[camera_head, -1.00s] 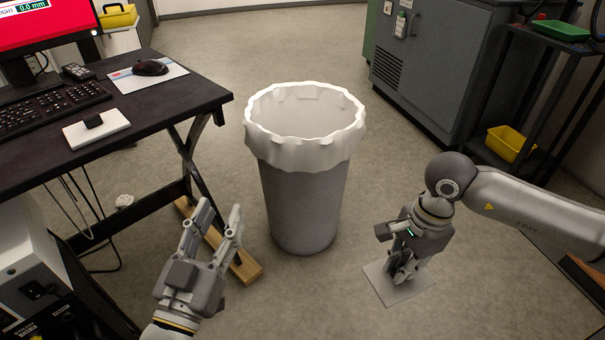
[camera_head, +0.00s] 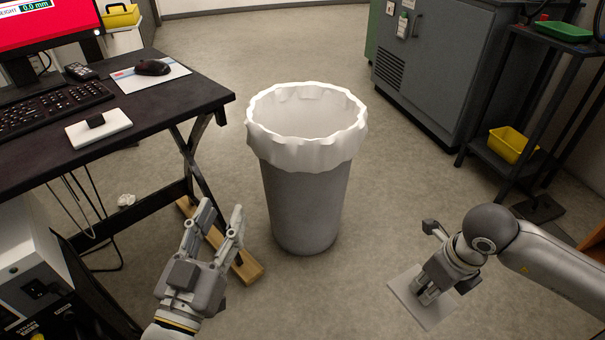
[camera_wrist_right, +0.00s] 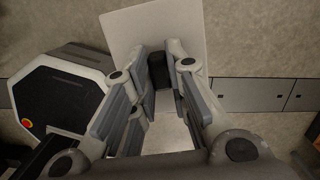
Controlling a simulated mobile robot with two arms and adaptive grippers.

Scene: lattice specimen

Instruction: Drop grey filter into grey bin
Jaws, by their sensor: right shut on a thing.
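The grey filter, a flat light-grey square plate (camera_head: 408,297), hangs low on the right side of the head view. My right gripper (camera_head: 431,292) is shut on it. In the right wrist view, the plate (camera_wrist_right: 155,22) shows beyond the fingers, with a dark knob (camera_wrist_right: 159,72) between the fingertips. The grey bin (camera_head: 305,208) stands upright on the floor in the middle, with a white liner folded over its rim. Its visible inside looks empty. The filter is to the right of the bin, apart from it. My left gripper (camera_head: 222,212) is open and empty, left of the bin.
A black desk (camera_head: 160,110) at left holds a keyboard, a mouse and a white plate with a black knob (camera_head: 97,133). A wooden bar (camera_head: 235,258) lies behind my left gripper. A grey cabinet (camera_head: 435,70) and a black rack (camera_head: 480,150) stand at right. Floor between bin and filter is clear.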

